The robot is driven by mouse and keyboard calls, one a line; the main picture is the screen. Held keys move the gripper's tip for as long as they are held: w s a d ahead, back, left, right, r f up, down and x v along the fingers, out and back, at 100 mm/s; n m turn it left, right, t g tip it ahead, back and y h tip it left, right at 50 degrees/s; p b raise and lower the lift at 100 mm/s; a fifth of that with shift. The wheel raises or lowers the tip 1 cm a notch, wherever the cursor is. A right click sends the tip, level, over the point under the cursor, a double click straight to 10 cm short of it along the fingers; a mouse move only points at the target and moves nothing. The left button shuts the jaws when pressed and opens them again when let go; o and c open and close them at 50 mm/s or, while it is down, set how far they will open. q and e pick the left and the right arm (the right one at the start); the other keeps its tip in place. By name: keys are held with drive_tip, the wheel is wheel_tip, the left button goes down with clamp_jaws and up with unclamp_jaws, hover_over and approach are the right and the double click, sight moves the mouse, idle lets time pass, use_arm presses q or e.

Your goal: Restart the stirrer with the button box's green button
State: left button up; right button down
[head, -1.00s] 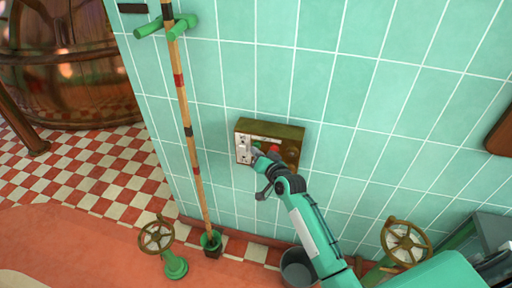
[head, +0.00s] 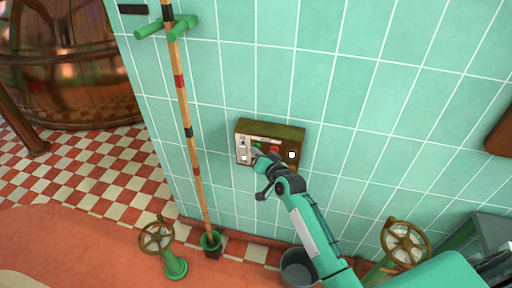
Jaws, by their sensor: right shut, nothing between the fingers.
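The button box (head: 270,131) is a brass-brown box on the green tiled wall, near the middle of the head view. Its front carries a pale plate at the left, a green button (head: 258,146), a red button (head: 275,149) and a lit white lamp (head: 292,155) at the right. My right gripper (head: 256,155) is shut and empty, its tip at the box front just below the green button. I cannot tell whether it touches the button. The gripper partly covers the box's lower front. My left gripper is out of view. The stirrer itself does not show.
A striped pole (head: 188,130) stands against the wall left of the box. A copper kettle (head: 70,75) is at the upper left. Handwheels (head: 156,237) (head: 404,243) and a grey bucket (head: 298,268) stand below. The wall around the box is clear.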

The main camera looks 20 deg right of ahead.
drive_tip(key=shift+s+a+p, duration=0.3)
drive_tip(key=shift+s, duration=0.25)
drive_tip(key=shift+s+a, duration=0.1)
drive_tip(key=s+a+p, duration=0.1)
drive_tip(key=s+p, duration=0.1)
drive_tip(key=s+a, duration=0.1)
drive_tip(key=s, duration=0.1)
drive_tip(key=shift+a+p, duration=0.35)
drive_tip(key=shift+p, duration=0.05)
idle(0.5)
